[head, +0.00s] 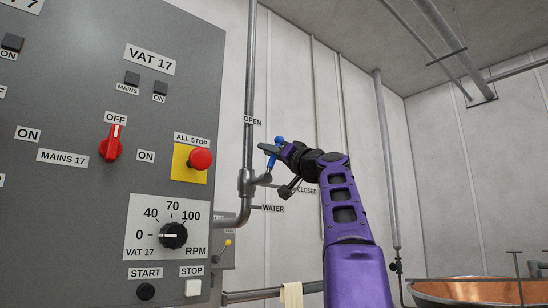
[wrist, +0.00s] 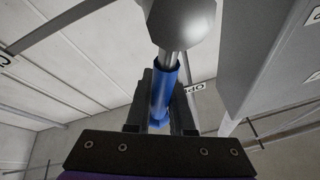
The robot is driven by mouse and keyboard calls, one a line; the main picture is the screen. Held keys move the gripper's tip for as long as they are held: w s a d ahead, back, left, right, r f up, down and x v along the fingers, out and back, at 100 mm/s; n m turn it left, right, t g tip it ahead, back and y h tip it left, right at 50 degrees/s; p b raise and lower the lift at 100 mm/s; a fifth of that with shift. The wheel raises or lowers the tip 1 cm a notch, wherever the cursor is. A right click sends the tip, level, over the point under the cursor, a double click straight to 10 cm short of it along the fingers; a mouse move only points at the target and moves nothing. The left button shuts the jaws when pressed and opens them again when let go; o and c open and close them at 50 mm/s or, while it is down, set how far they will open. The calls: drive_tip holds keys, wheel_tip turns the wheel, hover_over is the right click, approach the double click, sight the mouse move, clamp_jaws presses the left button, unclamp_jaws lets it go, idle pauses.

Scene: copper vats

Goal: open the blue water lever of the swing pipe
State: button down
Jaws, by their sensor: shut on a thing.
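The blue water lever (head: 271,162) stands up from the grey valve (head: 247,182) on the swing pipe (head: 249,90), tilted slightly right. It points between the OPEN label (head: 252,121) and the CLOSED label (head: 306,191), nearer the OPEN direction. My gripper (head: 272,149) is shut on the lever, reaching in from the right. In the wrist view the blue sleeve (wrist: 160,92) sits between my two dark fingers, with a steel rod running up to a rounded grey part (wrist: 182,22). The fingers hide part of the sleeve.
The grey control panel (head: 60,100) stands close on the left, with a red ALL STOP button (head: 201,159) and a red switch (head: 110,144). A WATER label (head: 273,209) is below the valve. A copper vat (head: 475,291) is at lower right. A cloth (head: 292,294) hangs on a rail.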

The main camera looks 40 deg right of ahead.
drive_tip(key=n+y, duration=0.1)
drive_tip(key=a+n+y, duration=0.1)
drive_tip(key=n, duration=0.1)
drive_tip(key=a+n, duration=0.1)
drive_tip(key=shift+s+a+r+n+g+y+p, duration=0.15)
drive_tip(key=shift+r+n+g+y+p, duration=0.15)
drive_tip(key=shift+r+n+y, duration=0.1)
drive_tip(key=shift+a+f+n+y, duration=0.1)
drive_tip(key=shift+a+n+y, duration=0.5)
drive_tip(key=shift+n, duration=0.5)
drive_tip(key=shift+a+g, duration=0.1)
drive_tip(key=shift+g, duration=0.2)
drive_tip(key=c, duration=0.8)
unclamp_jaws()
drive_tip(key=shift+f, duration=0.2)
